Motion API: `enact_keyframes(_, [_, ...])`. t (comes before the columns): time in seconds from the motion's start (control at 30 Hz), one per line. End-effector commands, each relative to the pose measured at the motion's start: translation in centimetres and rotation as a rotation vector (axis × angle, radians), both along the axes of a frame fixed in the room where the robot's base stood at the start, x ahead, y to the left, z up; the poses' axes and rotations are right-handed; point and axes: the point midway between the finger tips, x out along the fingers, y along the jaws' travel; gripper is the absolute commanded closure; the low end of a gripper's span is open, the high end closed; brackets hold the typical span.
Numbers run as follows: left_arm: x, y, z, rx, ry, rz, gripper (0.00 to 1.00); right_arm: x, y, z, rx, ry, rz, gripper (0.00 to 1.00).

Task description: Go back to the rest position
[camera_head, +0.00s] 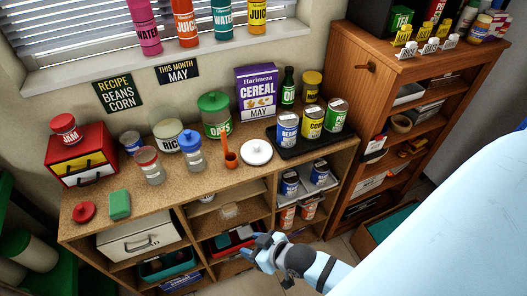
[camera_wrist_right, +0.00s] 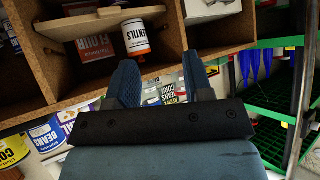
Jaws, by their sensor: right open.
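My right gripper (camera_head: 254,248) is in front of the lower shelves of the wooden cabinet (camera_head: 262,190), low in the head view. In the right wrist view its two blue fingers (camera_wrist_right: 160,78) are spread apart with nothing held between them. My left gripper is not in view.
The cabinet top holds jars, a cereal box (camera_head: 257,92), a black tray (camera_head: 283,146) with several cans and a red drawer box (camera_head: 82,155). A taller wooden shelf (camera_head: 398,62) stands to the right. Green shelving (camera_wrist_right: 275,95) shows in the wrist view.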

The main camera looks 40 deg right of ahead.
Motion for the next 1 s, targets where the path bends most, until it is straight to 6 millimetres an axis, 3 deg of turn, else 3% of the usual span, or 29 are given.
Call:
enact_keyframes(0.1, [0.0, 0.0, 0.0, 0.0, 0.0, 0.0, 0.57, -2.5, -0.5, -0.5, -0.031, -0.031, -0.029, 0.53])
enact_keyframes(0.2, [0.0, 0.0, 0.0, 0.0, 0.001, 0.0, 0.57, -3.3, -0.8, -0.5, -0.046, -0.047, -0.038, 0.53])
enact_keyframes(0.53, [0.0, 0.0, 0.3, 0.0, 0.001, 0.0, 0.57, -3.4, -0.8, -0.2, -0.048, -0.05, -0.038, 0.53])
enact_keyframes(0.8, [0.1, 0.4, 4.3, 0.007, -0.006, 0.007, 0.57, -3.4, -1.1, 3.7, -0.052, -0.051, -0.045, 0.53])
enact_keyframes(1.0, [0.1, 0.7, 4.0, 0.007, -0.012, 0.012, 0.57, -3.4, -1.2, 3.1, -0.053, -0.05, -0.046, 0.53])
